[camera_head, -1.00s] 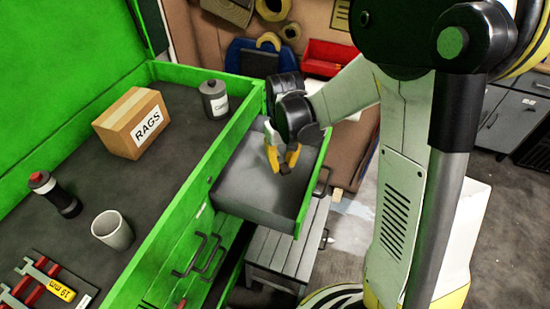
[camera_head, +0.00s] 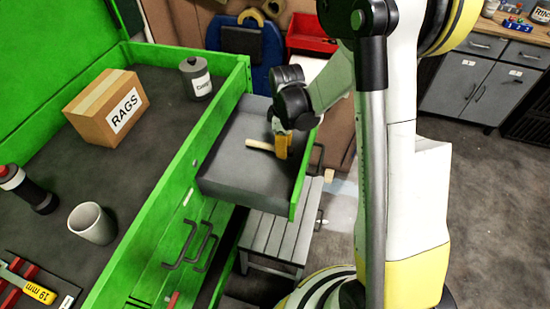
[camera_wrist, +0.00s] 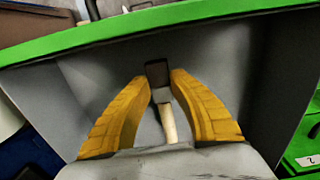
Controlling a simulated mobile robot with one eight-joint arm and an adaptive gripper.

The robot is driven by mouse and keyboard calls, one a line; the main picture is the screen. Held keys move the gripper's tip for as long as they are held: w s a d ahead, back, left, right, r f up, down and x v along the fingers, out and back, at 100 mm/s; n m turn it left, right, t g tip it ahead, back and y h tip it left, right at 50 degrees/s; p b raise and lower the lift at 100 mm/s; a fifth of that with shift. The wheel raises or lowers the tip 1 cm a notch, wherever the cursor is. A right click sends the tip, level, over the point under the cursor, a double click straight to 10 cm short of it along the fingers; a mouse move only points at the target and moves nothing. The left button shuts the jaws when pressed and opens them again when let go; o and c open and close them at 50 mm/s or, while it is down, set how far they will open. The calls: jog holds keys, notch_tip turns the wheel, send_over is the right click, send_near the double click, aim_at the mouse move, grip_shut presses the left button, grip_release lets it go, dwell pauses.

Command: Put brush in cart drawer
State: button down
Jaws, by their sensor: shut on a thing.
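The cart drawer (camera_head: 232,174) is pulled open from the green cart, with a grey inside and green front. My gripper (camera_head: 281,154) is over the drawer, its yellow fingers pointing down into it. The fingers are shut on the brush, whose pale wooden handle (camera_head: 261,146) sticks out to the left. In the wrist view the brush (camera_wrist: 168,120) shows a dark head between the fingertips and a wooden handle running back toward the palm. I cannot tell whether the brush touches the drawer floor. The green drawer edge (camera_wrist: 160,32) crosses the top of that view.
A grey slatted bench (camera_head: 275,237) stands below the drawer. The rest of the drawer looks empty.

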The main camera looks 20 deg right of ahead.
aim_at(283, 162)
jog(key=shift+f+b, duration=0.65)
jog(key=shift+f, duration=1.55)
jog(key=shift+f, duration=0.1)
jog(key=shift+f, duration=0.15)
jog(key=c, duration=1.3)
grip_release()
jog(key=shift+r, duration=0.2)
